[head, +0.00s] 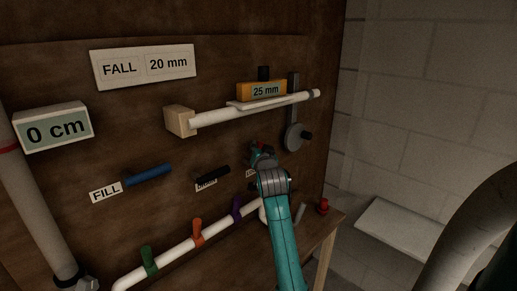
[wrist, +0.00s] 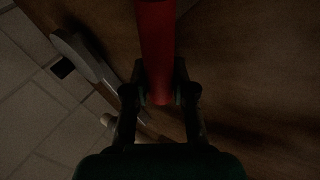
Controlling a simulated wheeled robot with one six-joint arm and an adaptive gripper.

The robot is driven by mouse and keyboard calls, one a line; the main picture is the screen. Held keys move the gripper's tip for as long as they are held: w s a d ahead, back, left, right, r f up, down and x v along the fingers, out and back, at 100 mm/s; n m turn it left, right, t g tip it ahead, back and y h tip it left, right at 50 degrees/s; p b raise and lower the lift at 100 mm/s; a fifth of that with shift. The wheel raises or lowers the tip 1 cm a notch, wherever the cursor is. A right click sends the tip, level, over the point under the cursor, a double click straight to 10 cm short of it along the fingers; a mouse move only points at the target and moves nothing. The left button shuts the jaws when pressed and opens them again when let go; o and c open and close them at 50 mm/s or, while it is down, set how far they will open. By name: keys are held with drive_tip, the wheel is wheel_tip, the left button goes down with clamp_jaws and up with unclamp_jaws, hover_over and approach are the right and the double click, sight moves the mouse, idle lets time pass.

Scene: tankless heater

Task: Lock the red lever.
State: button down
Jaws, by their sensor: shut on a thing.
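The red lever (wrist: 156,45) is a straight red bar in the wrist view, running from the top edge down to between my fingers. My gripper (wrist: 158,84) is shut on its near end, with one dark finger on each side. In the head view my gripper (head: 262,156) is at the wooden panel, at the end of my teal arm. The lever is mostly or wholly hidden there behind my gripper, and a label beside it is partly covered. I cannot tell from these views whether the lever is locked.
To the left are a blue lever (head: 148,174) marked FILL and a black lever (head: 213,178). A white pipe (head: 180,252) with green, orange and purple valves runs below. Above are a white tube (head: 245,109) and a grey crank (head: 293,137). A small red fitting (head: 323,207) stands at lower right.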

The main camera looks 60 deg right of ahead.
drive_tip(key=shift+s+d+f+m+g+y, duration=0.15)
drive_tip(key=shift+d+f+m+g+y, duration=0.2)
drive_tip(key=shift+d+m+g+y, duration=0.45)
drive_tip(key=shift+s+d+f+m+y, duration=0.1)
drive_tip(key=shift+d+f+m+y, duration=0.2)
drive_tip(key=shift+f+m+y, duration=0.65)
drive_tip(key=shift+s+d+f+m+y, duration=0.1)
drive_tip(key=shift+d+f+m+y, duration=0.2)
drive_tip(key=shift+f+m+y, duration=0.6)
drive_tip(key=shift+s+d+f+m+y, duration=0.1)
drive_tip(key=shift+d+f+m+y, duration=0.2)
drive_tip(key=shift+f+m+y, duration=0.65)
drive_tip(key=shift+r+m+y, duration=0.2)
drive_tip(key=shift+m+y, duration=0.1)
drive_tip(key=shift+m, duration=0.1)
drive_tip(key=c, duration=0.9)
unclamp_jaws()
drive_tip(key=shift+r, duration=0.1)
